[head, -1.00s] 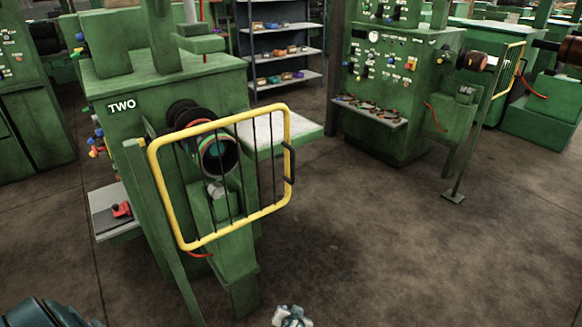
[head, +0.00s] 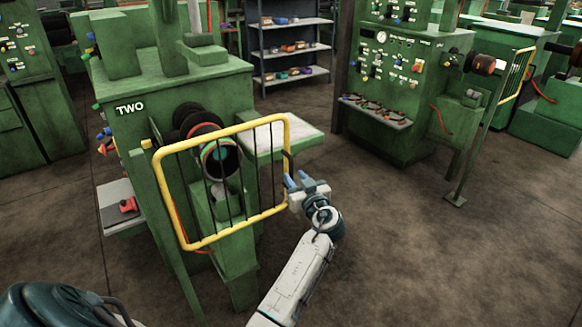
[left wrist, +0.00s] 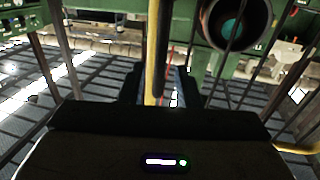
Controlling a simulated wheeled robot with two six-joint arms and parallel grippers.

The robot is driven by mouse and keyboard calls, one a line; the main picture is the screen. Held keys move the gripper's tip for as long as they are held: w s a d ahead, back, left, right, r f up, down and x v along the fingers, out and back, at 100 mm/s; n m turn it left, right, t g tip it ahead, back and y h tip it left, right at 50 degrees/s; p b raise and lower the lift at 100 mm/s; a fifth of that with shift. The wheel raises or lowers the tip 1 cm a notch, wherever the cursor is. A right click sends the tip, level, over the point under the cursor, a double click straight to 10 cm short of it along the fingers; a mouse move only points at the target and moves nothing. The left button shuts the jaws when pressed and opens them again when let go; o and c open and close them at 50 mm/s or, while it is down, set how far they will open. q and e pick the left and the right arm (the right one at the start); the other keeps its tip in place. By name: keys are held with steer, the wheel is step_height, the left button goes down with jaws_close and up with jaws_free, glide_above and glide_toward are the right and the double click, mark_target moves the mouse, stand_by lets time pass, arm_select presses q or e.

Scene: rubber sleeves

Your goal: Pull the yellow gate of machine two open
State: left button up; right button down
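Machine two (head: 215,87), green with a "TWO" label, stands at the left of the head view. Its yellow-framed gate (head: 209,241) with dark bars stands in front of the round chuck (head: 219,158). A dark handle (head: 289,163) sits on the gate's right edge. My left gripper (head: 296,180) is at this edge, by the handle's lower end. In the left wrist view the yellow gate post (left wrist: 154,50) and the dark handle (left wrist: 164,45) run down between the spread fingers (left wrist: 160,88). The fingers look open; contact is unclear. My right gripper is out of view.
Another green machine (head: 395,90) with a control panel stands at the right behind, with a thin post (head: 475,150) beside it. A shelf (head: 292,52) stands at the back. The floor (head: 410,250) right of the gate is clear.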

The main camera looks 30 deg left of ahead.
mark_target(292, 173)
arm_select(q)
steer(key=shift+p+x, duration=0.5)
steer(key=shift+x, duration=1.55)
jaws_close()
